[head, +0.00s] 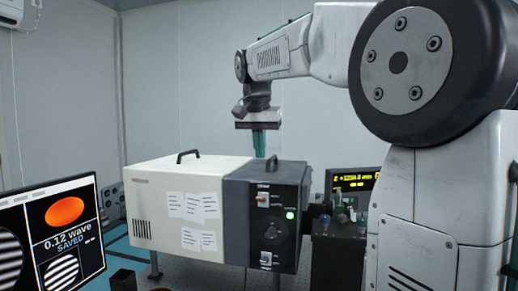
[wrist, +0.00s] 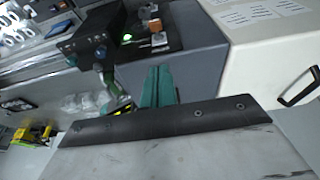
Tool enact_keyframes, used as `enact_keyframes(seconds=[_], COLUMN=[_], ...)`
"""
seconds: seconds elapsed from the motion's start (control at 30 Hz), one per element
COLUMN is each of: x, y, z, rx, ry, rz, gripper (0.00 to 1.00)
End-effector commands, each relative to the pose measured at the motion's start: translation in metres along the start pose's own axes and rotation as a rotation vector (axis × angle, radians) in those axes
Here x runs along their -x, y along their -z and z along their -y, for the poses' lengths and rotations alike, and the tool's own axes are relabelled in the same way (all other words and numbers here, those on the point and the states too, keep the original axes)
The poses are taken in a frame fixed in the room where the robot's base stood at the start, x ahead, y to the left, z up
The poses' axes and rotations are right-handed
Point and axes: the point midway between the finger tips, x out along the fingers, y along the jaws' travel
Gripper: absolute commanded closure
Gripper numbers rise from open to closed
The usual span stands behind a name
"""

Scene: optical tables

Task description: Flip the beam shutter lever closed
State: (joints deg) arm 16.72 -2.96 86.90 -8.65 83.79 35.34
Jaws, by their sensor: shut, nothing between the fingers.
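A dark grey front panel (head: 285,195) on the end of a large box carries a small lever-like switch (head: 263,199) near its top, a round knob (head: 270,232) and a second small switch (head: 266,258) lower down. The labels are too small to read, so I cannot tell which one is the beam shutter lever. My gripper (head: 259,154) is above and behind the box's top in the head view, with its teal fingers pointing down. In the wrist view the fingers (wrist: 158,82) are together and empty, apart from the panel's small orange-marked controls (wrist: 157,33).
A green light (head: 290,215) glows on the panel. A monitor (head: 65,235) is at left, and small bottles (head: 340,212) stand at right.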

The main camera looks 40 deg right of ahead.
Motion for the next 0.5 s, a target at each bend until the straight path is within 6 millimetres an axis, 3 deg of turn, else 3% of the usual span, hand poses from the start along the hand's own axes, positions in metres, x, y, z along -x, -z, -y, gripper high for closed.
enact_keyframes(seconds=[0.3,0.5], x=[-0.069,-0.086], y=[-0.001,-0.022], z=[-0.001,-0.001], rx=[-0.001,0.001], ry=[-0.002,-0.001], rz=[0.003,0.001], gripper=[1.0,1.0])
